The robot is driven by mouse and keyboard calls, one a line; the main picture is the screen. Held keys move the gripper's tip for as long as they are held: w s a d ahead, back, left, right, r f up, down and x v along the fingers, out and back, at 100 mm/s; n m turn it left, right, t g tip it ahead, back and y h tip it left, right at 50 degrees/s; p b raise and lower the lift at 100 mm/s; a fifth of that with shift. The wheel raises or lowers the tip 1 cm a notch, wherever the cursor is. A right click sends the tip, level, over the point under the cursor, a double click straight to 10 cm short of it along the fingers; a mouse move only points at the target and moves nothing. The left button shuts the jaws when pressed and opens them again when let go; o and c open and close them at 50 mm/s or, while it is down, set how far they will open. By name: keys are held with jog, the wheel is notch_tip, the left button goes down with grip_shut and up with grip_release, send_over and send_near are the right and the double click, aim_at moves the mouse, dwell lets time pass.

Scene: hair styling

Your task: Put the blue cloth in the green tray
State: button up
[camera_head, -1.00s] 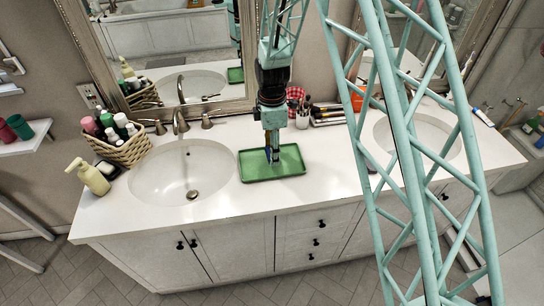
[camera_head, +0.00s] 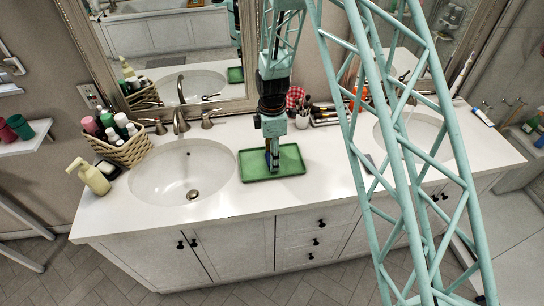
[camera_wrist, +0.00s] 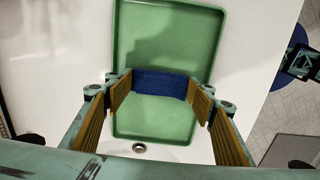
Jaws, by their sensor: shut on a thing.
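The green tray (camera_head: 289,162) lies on the white counter to the right of the left sink. It also shows in the wrist view (camera_wrist: 160,35), below my gripper. My gripper (camera_head: 272,165) points down over the middle of the tray. In the wrist view, its two fingers with yellow pads (camera_wrist: 160,95) are shut on the blue cloth (camera_wrist: 160,85), which spans the gap between them. The cloth is within the tray's outline; I cannot tell whether it touches the tray floor. In the head view the gripper mostly hides the cloth (camera_head: 267,157).
A white sink (camera_head: 165,180) lies left of the tray, with a faucet (camera_head: 180,122) behind it. A wicker basket of bottles (camera_head: 128,150) and a yellow soap bottle (camera_head: 92,178) stand at the left. Brushes and a cup stand behind the tray. The counter in front of the tray is clear.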

jog(key=shift+f, duration=0.2)
jog(key=o, duration=0.8)
jog(key=shift+r, duration=0.2)
jog(key=shift+r, duration=6)
